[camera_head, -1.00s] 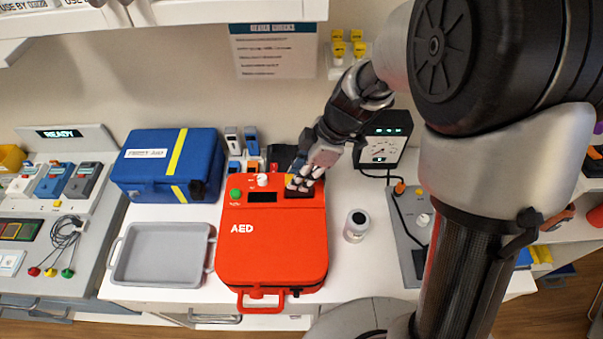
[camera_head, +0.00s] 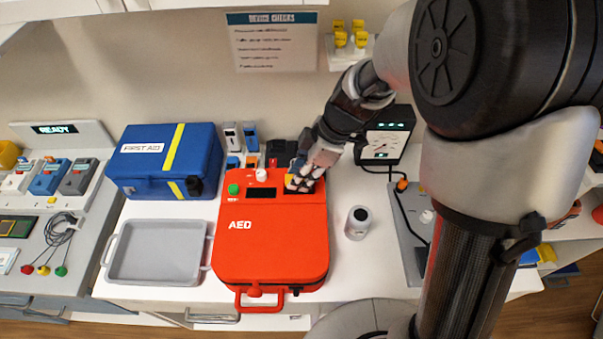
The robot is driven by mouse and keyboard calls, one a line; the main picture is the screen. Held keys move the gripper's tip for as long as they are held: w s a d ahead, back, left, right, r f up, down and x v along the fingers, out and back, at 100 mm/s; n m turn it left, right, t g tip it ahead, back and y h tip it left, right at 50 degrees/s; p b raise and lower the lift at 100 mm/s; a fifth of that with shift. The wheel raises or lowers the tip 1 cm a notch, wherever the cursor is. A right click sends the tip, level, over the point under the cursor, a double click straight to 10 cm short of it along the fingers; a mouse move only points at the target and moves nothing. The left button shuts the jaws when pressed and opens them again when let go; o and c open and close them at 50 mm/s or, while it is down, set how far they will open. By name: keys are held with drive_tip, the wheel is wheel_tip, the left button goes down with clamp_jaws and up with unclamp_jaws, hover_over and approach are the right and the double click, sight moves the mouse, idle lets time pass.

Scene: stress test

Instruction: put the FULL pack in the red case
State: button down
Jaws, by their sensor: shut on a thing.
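The red case (camera_head: 270,240), marked AED, lies on the white counter. It has a green button, a white knob and a small dark screen along its back part. My gripper (camera_head: 302,184) is over the case's back right corner, at a dark recess there. It is shut on a pack (camera_head: 291,181), of which a little yellow and blue shows by the fingers. The fingers hide most of the pack. I cannot tell its charge marking or whether it is inside the recess or just above it.
Several small packs (camera_head: 250,134) stand behind the case. A blue first aid box (camera_head: 150,180) and an empty grey tray (camera_head: 155,252) are to the left. A READY-marked station (camera_head: 60,132) is far left.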

drive_tip(key=shift+f+b, duration=0.5)
idle(0.3)
drive_tip(key=c, duration=1.3)
unclamp_jaws()
drive_tip(key=shift+v, duration=6.05)
drive_tip(key=shift+d, duration=0.1)
